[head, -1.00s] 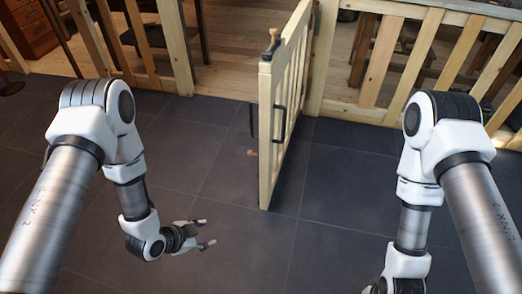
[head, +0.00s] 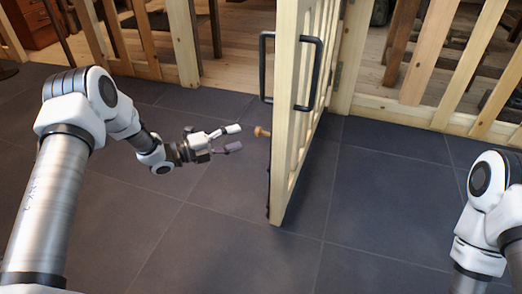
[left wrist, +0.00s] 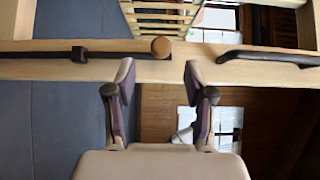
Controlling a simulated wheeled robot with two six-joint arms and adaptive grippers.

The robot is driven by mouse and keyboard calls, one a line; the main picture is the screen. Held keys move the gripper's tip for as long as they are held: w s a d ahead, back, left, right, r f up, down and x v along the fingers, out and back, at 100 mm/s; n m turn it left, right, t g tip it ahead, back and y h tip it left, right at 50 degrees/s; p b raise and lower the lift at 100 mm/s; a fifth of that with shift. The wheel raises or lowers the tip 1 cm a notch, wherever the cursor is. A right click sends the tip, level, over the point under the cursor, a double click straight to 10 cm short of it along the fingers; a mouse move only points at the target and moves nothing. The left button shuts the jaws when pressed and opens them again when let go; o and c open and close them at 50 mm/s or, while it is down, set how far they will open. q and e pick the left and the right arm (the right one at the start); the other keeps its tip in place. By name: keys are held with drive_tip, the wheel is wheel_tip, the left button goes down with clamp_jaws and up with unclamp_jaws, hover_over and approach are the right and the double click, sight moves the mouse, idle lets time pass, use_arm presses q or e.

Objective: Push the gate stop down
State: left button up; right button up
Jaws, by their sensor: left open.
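The gate (head: 287,120) is light wood and stands swung open toward me. The gate stop shows as a round brown wooden knob (head: 262,132) on the gate's left side, below the black handle (head: 307,75). In the left wrist view the knob (left wrist: 161,47) sits at the end of a dark rod held by a bracket against the gate. My left gripper (head: 233,138) is open and empty, just left of the knob and apart from it. In the left wrist view the knob lies beyond the gap between its fingertips (left wrist: 159,72). My right gripper is out of view.
A slatted wooden fence (head: 430,60) runs along the back on both sides of the gate. The dark tiled floor (head: 180,230) around the gate is clear. A wooden drawer cabinet (head: 40,25) stands behind the fence at the upper left.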

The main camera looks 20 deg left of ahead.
sight(257, 132)
use_arm(q)
drive_tip(key=b+x, duration=0.3)
drive_tip(key=x, duration=0.4)
drive_tip(key=shift+w+d, duration=0.25)
clamp_jaws()
